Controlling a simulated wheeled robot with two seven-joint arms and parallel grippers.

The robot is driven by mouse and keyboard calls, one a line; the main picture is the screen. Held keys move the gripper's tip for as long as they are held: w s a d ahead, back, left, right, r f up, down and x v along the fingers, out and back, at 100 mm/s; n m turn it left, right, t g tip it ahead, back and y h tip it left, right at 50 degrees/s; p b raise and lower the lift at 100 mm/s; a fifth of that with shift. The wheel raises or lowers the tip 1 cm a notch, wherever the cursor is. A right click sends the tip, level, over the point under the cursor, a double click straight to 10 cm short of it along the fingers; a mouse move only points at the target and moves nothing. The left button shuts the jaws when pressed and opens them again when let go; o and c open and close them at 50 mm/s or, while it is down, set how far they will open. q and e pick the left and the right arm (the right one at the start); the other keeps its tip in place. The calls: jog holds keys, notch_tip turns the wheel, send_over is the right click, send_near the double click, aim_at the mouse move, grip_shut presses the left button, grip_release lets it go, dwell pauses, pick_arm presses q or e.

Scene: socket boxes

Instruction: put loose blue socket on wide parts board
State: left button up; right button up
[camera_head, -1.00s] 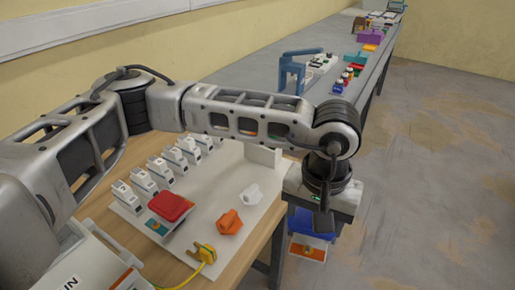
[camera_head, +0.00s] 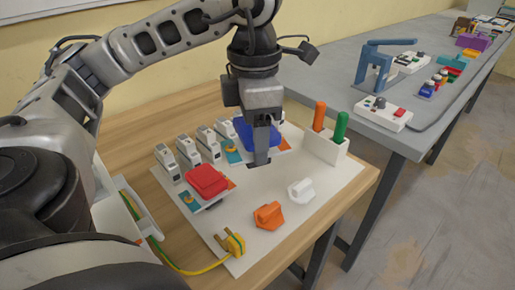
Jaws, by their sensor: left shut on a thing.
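The wide parts board (camera_head: 325,186) is a white panel lying on the wooden table. My left gripper (camera_head: 261,158) points down over its far middle part and is shut on the blue socket (camera_head: 242,131). The gripper's finger hides part of the blue socket and its base plate. A red socket (camera_head: 207,180) on a similar plate sits on the board at the left. My right gripper is not in view.
On the board are white breakers (camera_head: 188,152), an orange knob (camera_head: 268,215), a white knob (camera_head: 301,190) and a white holder (camera_head: 325,147) with orange and green handles. A yellow plug (camera_head: 234,244) lies at its near edge. A grey bench (camera_head: 335,104) stands behind.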

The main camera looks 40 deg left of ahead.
aim_at(237, 142)
pick_arm(q)
jog(key=a+n, duration=0.1)
jog(key=s+a+n, duration=0.1)
jog(key=n, duration=0.1)
jog(key=shift+s+r, duration=0.15)
jog(key=shift+s, duration=0.15)
jog(key=shift+a+n, duration=0.3)
jog(key=shift+n, duration=0.1)
jog(key=w+a+f, duration=0.1)
jog(key=w+f, duration=0.2)
jog(key=w, duration=0.1)
jog(key=w+a+f, duration=0.2)
jog(key=w+f, duration=0.1)
jog(key=w, duration=0.1)
jog(key=w+a+f, duration=0.1)
jog(key=w+f, duration=0.2)
jog(key=w, duration=0.1)
jog(key=shift+w+a, duration=0.15)
jog(key=shift+w, duration=0.1)
jog(key=shift+w+a+f+p, duration=0.1)
jog(key=shift+f+p, duration=0.05)
jog(key=shift+f, duration=0.8)
jog(key=shift+w+a+f+p, duration=0.1)
jog(key=shift+f+p, duration=0.05)
jog(key=shift+f, duration=0.8)
